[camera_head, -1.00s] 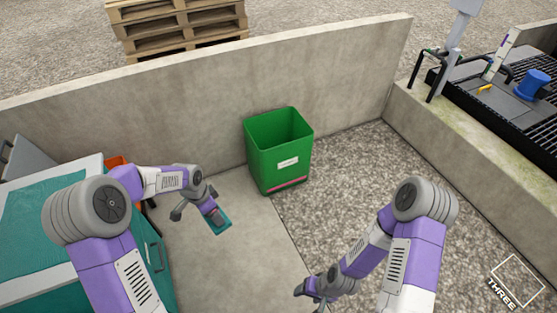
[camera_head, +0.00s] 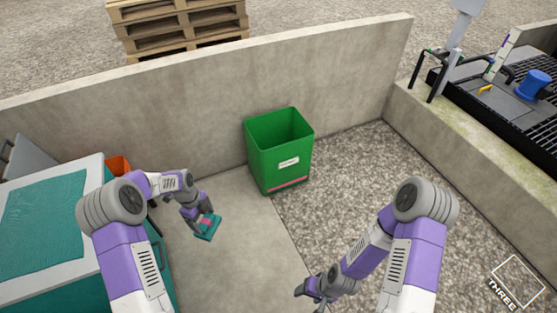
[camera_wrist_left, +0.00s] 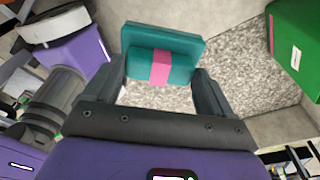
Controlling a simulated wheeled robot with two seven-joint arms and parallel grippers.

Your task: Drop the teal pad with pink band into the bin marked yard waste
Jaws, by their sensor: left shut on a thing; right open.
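The teal pad with a pink band (camera_head: 208,228) is in my left gripper (camera_head: 203,216), held in the air left of the green bin. In the left wrist view the pad (camera_wrist_left: 180,45) sits between the two fingers (camera_wrist_left: 160,82), its pink band facing the camera. The green bin (camera_head: 277,155) stands upright against the concrete wall, its top open. Its white label is too small to read. The bin's side also shows at the upper right of the left wrist view (camera_wrist_left: 300,35). My right gripper (camera_head: 313,290) is open and empty, low over the ground at bottom centre.
A concrete wall (camera_head: 200,95) runs behind the bin. A teal-topped cabinet (camera_head: 45,220) and an orange container (camera_head: 118,165) are at the left. Bare concrete floor (camera_head: 240,260) lies in front of the bin, with gravel (camera_head: 350,190) to its right.

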